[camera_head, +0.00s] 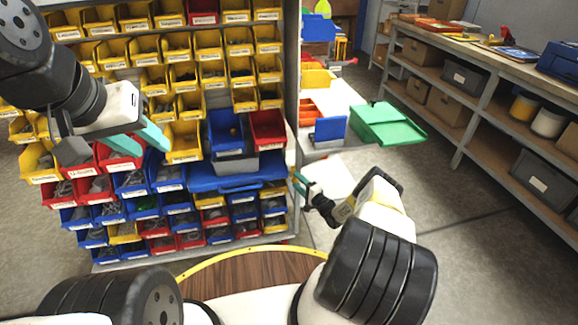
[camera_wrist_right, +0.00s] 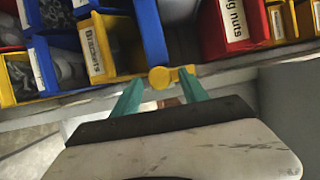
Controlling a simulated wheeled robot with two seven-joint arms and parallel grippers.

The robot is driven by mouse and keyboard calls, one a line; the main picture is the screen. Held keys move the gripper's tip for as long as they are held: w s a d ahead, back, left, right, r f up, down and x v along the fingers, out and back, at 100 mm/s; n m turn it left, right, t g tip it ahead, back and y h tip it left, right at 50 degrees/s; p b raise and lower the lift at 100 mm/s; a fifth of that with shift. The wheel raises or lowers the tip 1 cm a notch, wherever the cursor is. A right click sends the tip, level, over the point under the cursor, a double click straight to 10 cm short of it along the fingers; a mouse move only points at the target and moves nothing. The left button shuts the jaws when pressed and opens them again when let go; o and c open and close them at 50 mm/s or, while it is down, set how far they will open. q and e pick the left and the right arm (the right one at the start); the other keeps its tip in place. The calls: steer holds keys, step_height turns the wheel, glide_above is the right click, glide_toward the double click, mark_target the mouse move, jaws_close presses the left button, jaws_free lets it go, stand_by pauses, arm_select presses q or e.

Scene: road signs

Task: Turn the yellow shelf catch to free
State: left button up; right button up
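The yellow shelf catch (camera_wrist_right: 160,77) shows in the right wrist view as a round knob with a short lever pointing right, on the grey shelf edge below the bins. My right gripper (camera_wrist_right: 158,82) is open, with its teal fingertips on either side of the catch. The right fingertip is close to the lever's end; I cannot tell if they touch. In the head view my right gripper (camera_head: 298,184) is at the rack's right edge, and I cannot make out the catch there. My left gripper (camera_head: 152,146) is open and empty in front of the bins at left.
The rack holds rows of yellow, red and blue bins (camera_head: 125,180) and a large blue case lid (camera_head: 235,172).

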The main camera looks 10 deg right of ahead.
steer(key=v, duration=0.7)
steer(key=shift+s+d, duration=0.2)
steer(key=shift+s, duration=0.15)
